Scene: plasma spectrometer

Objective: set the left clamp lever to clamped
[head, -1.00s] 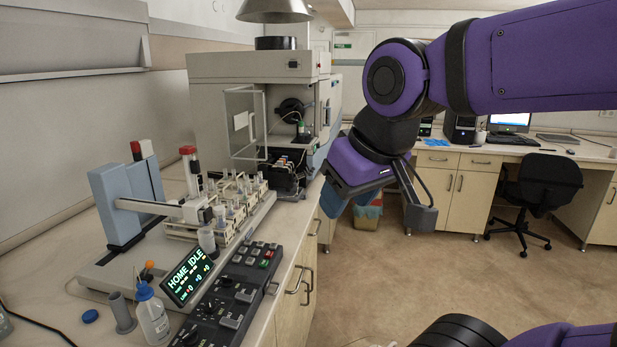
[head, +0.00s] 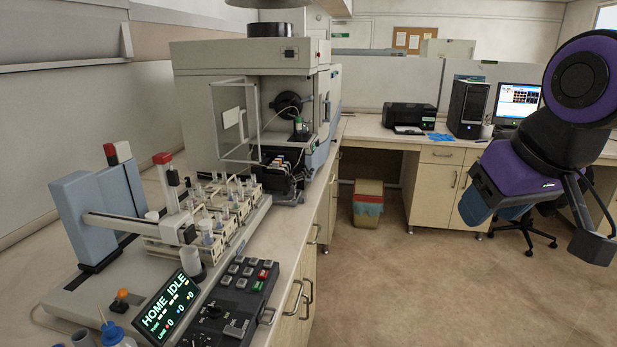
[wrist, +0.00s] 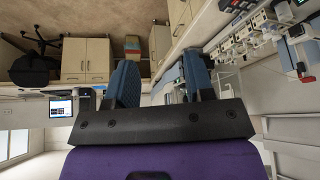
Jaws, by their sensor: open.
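The spectrometer (head: 240,75) is a large beige instrument on the left bench, with its clear door (head: 233,122) swung open. In its front opening sits a dark pump block (head: 283,172) with thin tubes and small coloured parts. The clamp levers would be too small to tell apart or read there. My gripper (head: 495,210) has blue fingers and hangs at the right over the floor, well away from the spectrometer. In the wrist view my gripper (wrist: 160,68) is open, with nothing between its fingers.
The autosampler (head: 95,210) with vial racks stands on the bench before the spectrometer. A display (head: 168,305) and a keypad (head: 240,300) are near the bench's front edge. A bin (head: 368,200) stands on the floor. The middle floor is clear.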

